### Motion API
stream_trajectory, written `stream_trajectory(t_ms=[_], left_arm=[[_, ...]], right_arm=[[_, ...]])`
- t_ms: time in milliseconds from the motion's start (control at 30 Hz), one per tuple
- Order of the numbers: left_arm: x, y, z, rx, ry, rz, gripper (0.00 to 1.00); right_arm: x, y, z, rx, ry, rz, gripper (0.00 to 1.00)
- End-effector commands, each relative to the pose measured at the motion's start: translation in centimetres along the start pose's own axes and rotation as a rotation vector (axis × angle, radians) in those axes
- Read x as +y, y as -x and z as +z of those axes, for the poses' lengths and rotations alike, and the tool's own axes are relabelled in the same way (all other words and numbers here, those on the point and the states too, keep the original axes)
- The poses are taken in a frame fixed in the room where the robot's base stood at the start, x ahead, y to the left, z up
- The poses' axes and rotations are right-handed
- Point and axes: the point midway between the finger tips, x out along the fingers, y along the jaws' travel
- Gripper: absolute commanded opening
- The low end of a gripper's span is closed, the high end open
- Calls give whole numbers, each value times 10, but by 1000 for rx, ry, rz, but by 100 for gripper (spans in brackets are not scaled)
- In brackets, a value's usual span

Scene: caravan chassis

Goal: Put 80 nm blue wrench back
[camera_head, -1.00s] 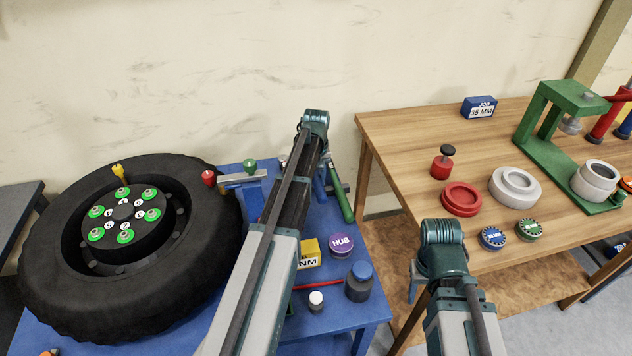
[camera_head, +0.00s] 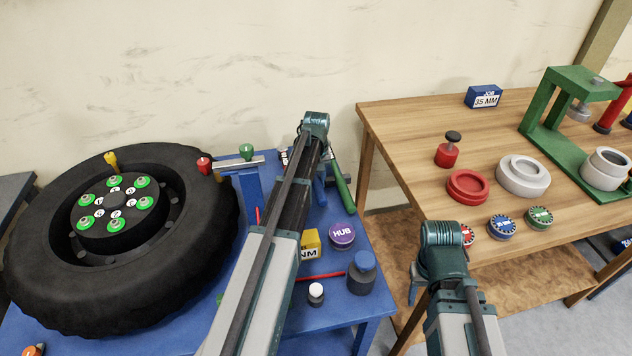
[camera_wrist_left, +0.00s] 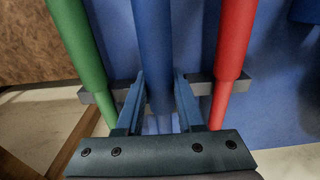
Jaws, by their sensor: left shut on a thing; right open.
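The blue wrench (camera_wrist_left: 152,50) shows as a thick blue handle between the two fingers of my left gripper (camera_wrist_left: 158,90) in the left wrist view. The fingers are shut on it. It stands between a green handle (camera_wrist_left: 78,45) and a red handle (camera_wrist_left: 234,45), beside a grey rack bar (camera_wrist_left: 100,95). I cannot tell whether the wrench is seated in the rack. Its label and ends are hidden. In the head view my left arm covers most of this spot; the green handle (camera_head: 343,187) shows to its right. My right gripper (camera_head: 415,285) is open and empty, beside the wooden bench.
A large tyre (camera_head: 40,240) fills the left of the blue table (camera_head: 350,305). A yellow block (camera_head: 310,243), a purple HUB disc (camera_head: 342,235) and a dark blue bottle (camera_head: 361,275) stand close to my left arm. The wooden bench (camera_head: 410,125) holds rings, discs and a green press (camera_head: 545,110).

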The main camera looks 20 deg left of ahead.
Motion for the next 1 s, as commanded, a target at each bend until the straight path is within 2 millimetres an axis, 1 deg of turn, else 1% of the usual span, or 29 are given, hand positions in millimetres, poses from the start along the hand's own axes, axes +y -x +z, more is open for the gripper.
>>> stream_trajectory(t_ms=[33, 100, 467, 500, 667, 1000], left_arm=[[0, -7, 0, 1, 0, 0, 0], [0, -10, 0, 1, 0, 0, 0], [0, -10, 0, 1, 0, 0, 0], [0, -10, 0, 1, 0, 0, 42], [0, -10, 0, 1, 0, 0, 71], [0, -10, 0, -1, 0, 0, 72]], right_arm=[[-1, -7, 0, 0, 0, 0, 50], [-1, -10, -1, 0, 0, 0, 50], [-1, -10, -1, 0, 0, 0, 50], [-1, -10, -1, 0, 0, 0, 50], [-1, -10, -1, 0, 0, 0, 50], [-1, -10, -1, 0, 0, 0, 50]])
